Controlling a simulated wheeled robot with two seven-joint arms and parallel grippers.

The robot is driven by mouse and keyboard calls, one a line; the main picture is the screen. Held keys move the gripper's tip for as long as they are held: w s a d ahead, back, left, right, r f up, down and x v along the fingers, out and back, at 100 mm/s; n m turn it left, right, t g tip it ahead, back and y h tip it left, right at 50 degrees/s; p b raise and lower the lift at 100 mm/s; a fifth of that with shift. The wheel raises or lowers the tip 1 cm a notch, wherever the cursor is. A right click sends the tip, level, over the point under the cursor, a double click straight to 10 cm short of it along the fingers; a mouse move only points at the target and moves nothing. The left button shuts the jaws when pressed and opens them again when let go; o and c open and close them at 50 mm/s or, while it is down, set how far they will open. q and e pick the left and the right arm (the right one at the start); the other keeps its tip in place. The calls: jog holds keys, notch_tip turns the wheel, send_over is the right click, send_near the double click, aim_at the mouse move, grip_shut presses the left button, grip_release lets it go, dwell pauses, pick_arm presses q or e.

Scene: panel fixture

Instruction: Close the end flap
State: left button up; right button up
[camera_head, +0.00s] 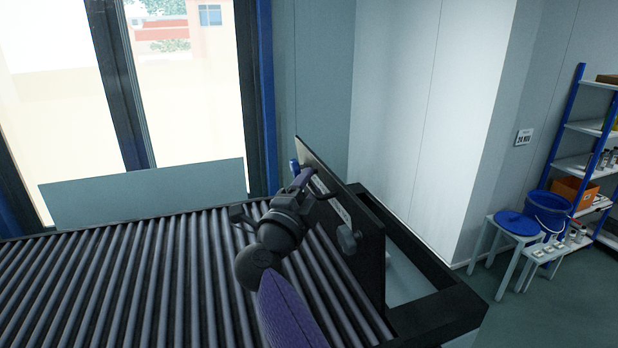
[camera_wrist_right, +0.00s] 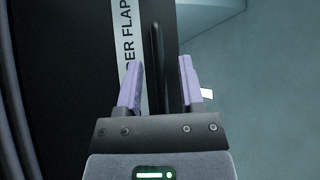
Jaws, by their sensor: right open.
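The end flap (camera_head: 368,262) is a dark panel standing upright across the right end of the roller conveyor. It carries a white label (camera_wrist_right: 127,35), partly hidden, on which "ER FLAP" reads. A black bar handle (camera_head: 320,186) sticks out from its face near the top. My right gripper (camera_head: 305,180) is at this handle. In the right wrist view, its purple fingers (camera_wrist_right: 160,88) are open, one on each side of the bar (camera_wrist_right: 156,60), with gaps showing. My left gripper is not in view.
The roller conveyor (camera_head: 130,285) is bare, and its dark end frame (camera_head: 435,318) extends past the flap around an opening. A grey knob (camera_head: 348,241) sits on the flap below the handle. A blue stool (camera_head: 516,224), bucket (camera_head: 547,210) and shelf (camera_head: 580,162) stand far right.

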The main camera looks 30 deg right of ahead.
jog(key=shift+d+r, duration=0.1)
jog(key=shift+d, duration=0.15)
jog(key=shift+w, duration=0.1)
grip_shut()
dwell(1.2)
